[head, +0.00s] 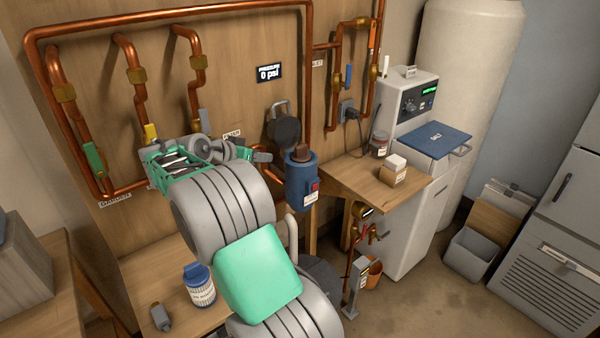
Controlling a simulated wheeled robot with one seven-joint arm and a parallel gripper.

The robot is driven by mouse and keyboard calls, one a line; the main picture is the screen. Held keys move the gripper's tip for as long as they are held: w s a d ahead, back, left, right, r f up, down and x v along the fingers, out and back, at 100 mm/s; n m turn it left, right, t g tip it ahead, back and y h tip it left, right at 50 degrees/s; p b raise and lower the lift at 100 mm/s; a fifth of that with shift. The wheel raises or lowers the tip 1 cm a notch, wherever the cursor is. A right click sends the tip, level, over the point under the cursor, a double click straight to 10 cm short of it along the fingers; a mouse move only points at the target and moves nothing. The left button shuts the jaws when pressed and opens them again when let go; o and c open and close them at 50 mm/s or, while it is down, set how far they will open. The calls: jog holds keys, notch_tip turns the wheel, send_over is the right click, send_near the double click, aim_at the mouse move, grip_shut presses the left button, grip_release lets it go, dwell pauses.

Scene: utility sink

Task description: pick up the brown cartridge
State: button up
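The brown cartridge (302,153) shows as a short brown top standing out of the open mouth of a blue housing (301,185) at the wall, right of centre. Its lower part is hidden inside the housing. My arm reaches up from the bottom of the head view and bends near the wall. My gripper (243,153) is at the arm's far end, left of the cartridge and apart from it. My own wrist partly hides it, and its fingers cannot be made out clearly.
A dark round lid-like part (284,131) is just above and behind the housing. Copper pipes (307,80) run along the wooden wall. A wooden shelf (350,180) with a small box (393,171) lies to the right. A blue-capped bottle (199,286) stands on the lower bench.

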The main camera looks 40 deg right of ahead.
aim_at(296, 151)
jog(key=d+m+g+h, duration=0.1)
jog(key=d, duration=0.1)
jog(key=s+d+f+m+g+h, duration=0.1)
jog(key=d+m, duration=0.1)
jog(key=s+d+f+m+g+h, duration=0.1)
jog(key=d+g, duration=0.1)
jog(key=d, duration=0.1)
jog(key=shift+f+m+h+b, duration=0.15)
jog(key=shift+m+h+b, duration=0.15)
jog(key=shift+m+h, duration=0.1)
jog(key=x, duration=0.2)
jog(key=p+x, duration=0.1)
jog(key=x, duration=0.1)
jog(key=r+p+x, duration=0.1)
jog(key=x, duration=0.2)
jog(key=shift+s+d, duration=0.1)
jog(key=shift+s, duration=0.15)
jog(key=shift+d+f, duration=0.15)
jog(key=shift+d, duration=0.15)
jog(key=shift+a, duration=0.15)
grip_shut()
